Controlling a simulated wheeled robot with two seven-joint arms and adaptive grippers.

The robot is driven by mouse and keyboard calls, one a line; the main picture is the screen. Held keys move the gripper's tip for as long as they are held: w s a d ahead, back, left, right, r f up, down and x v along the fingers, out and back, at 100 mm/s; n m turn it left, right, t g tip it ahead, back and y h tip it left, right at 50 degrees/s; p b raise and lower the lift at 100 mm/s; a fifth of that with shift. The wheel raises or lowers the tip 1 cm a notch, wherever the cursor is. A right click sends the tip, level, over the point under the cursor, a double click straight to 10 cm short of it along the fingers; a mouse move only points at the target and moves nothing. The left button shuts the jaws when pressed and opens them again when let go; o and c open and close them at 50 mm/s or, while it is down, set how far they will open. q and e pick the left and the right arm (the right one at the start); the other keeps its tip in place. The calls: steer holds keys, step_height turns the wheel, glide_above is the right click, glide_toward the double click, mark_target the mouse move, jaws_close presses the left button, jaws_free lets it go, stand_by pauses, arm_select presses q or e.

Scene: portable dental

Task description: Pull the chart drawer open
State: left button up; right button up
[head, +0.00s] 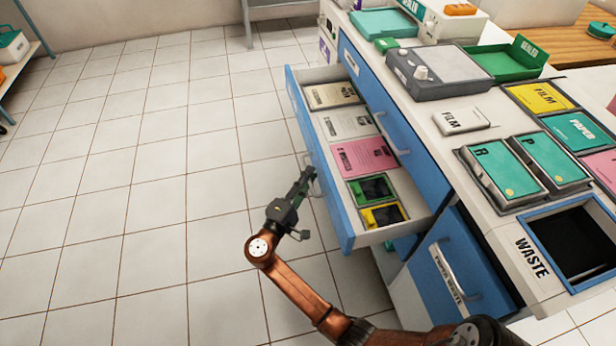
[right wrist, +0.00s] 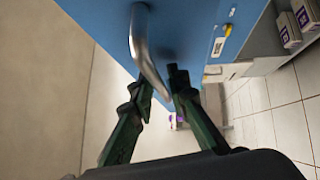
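The chart drawer (head: 345,215) stands pulled out from the blue and white cabinet, with its blue front toward the tiled floor. Inside lie a cream chart (head: 332,94), a white chart (head: 350,123), a pink chart (head: 363,157) and small green and yellow framed items. My right gripper (head: 304,180) is at the drawer handle (head: 313,185). In the right wrist view the metal handle (right wrist: 146,45) passes between the two fingers (right wrist: 160,84), which lie close on both sides of it. My left gripper is not in view.
A lower blue drawer (head: 455,270) is shut beneath. The counter holds a grey device (head: 437,70), green and yellow boxes, and a waste opening (head: 580,240) at the right. The tiled floor (head: 140,180) left of the drawer is clear.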

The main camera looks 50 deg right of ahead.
steer(key=shift+c, duration=0.3)
jaws_close()
